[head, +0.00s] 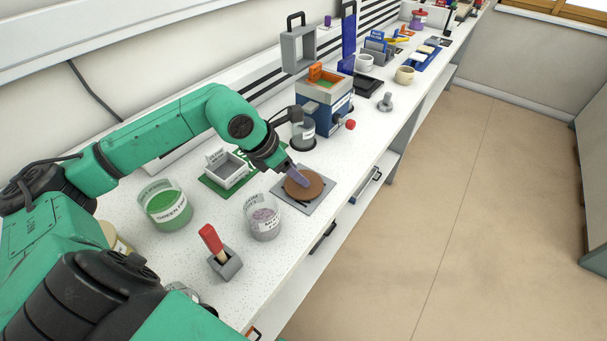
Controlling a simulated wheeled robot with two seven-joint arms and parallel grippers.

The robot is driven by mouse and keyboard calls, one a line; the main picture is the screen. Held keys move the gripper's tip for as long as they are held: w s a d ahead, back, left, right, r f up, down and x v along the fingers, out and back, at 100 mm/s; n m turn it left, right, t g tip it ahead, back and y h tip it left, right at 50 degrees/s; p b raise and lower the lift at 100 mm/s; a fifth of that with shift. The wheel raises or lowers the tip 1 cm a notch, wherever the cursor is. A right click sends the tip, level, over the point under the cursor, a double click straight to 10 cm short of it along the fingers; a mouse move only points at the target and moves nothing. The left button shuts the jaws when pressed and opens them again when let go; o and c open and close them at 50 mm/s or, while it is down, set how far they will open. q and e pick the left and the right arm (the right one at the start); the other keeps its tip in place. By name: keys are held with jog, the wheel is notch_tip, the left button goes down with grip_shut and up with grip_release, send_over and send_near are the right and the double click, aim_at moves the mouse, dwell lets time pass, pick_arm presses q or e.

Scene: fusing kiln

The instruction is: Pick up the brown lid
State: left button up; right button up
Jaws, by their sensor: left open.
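The brown lid (309,188) is a flat round disc lying on a grey square plate (321,199) near the front edge of the white bench, in the middle of the head view. My left gripper (298,175) reaches down over the lid from the upper left, with its fingers at the lid's far left part. It is open; whether the fingertips touch the lid is hard to tell, and they hide a small part of it. My right gripper is not in view.
Left of the plate stand a glass jar with purple-grey contents (264,224), a green-filled jar (166,208) and a red-handled tool in a grey holder (225,264). Floor lies right of the bench.

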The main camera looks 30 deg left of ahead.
pick_arm(q)
jog(key=x, duration=0.2)
jog(key=shift+w+d+f+p, duration=0.2)
jog(key=shift+p, duration=0.15)
jog(key=shift+w+f, duration=0.15)
jog(key=shift+f, duration=0.2)
grip_shut()
jog(key=shift+r, duration=0.1)
